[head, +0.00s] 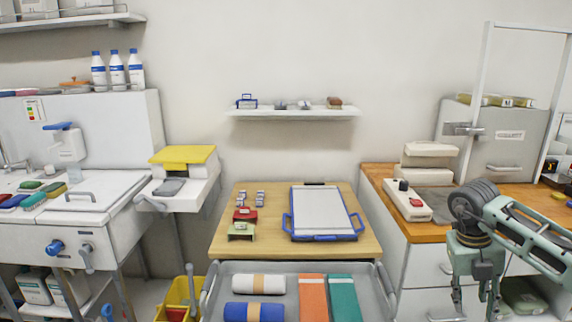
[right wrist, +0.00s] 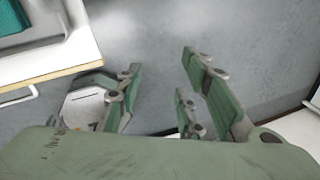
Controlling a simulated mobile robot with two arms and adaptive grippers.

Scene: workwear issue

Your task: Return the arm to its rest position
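My right arm (head: 530,232) comes in from the right edge of the head view, green-grey with a dark ribbed joint. My right gripper (head: 478,300) hangs down at the lower right, in front of the wood-topped cabinet, and its lower end is cut off by the frame. In the right wrist view my right gripper (right wrist: 160,72) has its green fingers spread apart. Nothing is between them; grey floor shows there. My left arm and left gripper are not in view.
A grey tray cart (head: 208,292) with rolled and folded cloths stands at the front. Behind it is a wooden table (head: 268,205) with a blue-framed board (head: 322,211). The wood-topped cabinet (head: 398,232) stands right, close to my right arm. A yellow bucket (head: 178,300) stands lower left.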

